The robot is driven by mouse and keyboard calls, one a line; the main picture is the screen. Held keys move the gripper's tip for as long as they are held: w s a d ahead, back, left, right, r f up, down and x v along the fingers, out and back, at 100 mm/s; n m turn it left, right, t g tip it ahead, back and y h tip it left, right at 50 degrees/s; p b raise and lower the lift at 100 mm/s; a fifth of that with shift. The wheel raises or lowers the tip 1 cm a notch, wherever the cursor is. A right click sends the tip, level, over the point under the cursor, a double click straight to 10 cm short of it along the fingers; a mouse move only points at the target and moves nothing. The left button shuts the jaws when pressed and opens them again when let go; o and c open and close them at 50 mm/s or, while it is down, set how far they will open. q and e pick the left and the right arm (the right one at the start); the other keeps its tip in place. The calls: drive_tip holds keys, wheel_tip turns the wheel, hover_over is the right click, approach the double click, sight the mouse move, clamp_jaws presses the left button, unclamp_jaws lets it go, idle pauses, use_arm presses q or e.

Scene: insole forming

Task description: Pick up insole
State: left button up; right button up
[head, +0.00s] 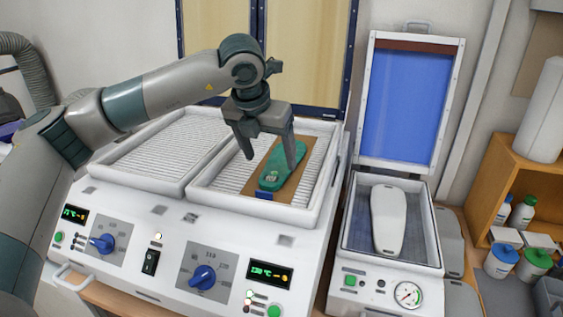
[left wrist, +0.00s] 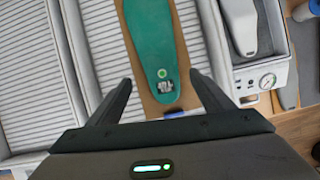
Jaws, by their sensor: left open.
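A green insole (head: 275,172) lies on a brown sheet (head: 256,180) in the right bay of the white heating machine. It also shows in the left wrist view (left wrist: 156,45), between and beyond the fingers. A small blue tab (head: 264,195) sits at the sheet's near edge. My left gripper (head: 271,162) is open above the insole, its fingers spread to either side of it. In the left wrist view my left gripper (left wrist: 166,92) holds nothing. I cannot tell the exact height of the fingertips above the sheet. My right gripper is not in view.
The heating machine (head: 150,262) has raised bay rims and front knobs. Its left bay (head: 160,155) is empty. To the right, a press (head: 360,250) holds a white foot form (head: 388,220), with its blue lid (head: 407,105) raised. A wooden shelf (head: 500,160) with bottles stands at far right.

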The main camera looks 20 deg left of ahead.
sight(274, 171)
use_arm(q)
drive_tip(key=shift+f+p, duration=0.25)
drive_tip(key=shift+p, duration=0.15)
drive_tip(key=p+x, duration=0.1)
drive_tip(key=x, duration=0.1)
drive_tip(key=shift+w+d+f+p, duration=0.1)
drive_tip(key=shift+w+f+p, duration=0.05)
drive_tip(key=shift+f+p, duration=0.2)
drive_tip(key=shift+w+f, duration=0.15)
drive_tip(key=shift+f, duration=0.3)
drive_tip(key=c, duration=1.2)
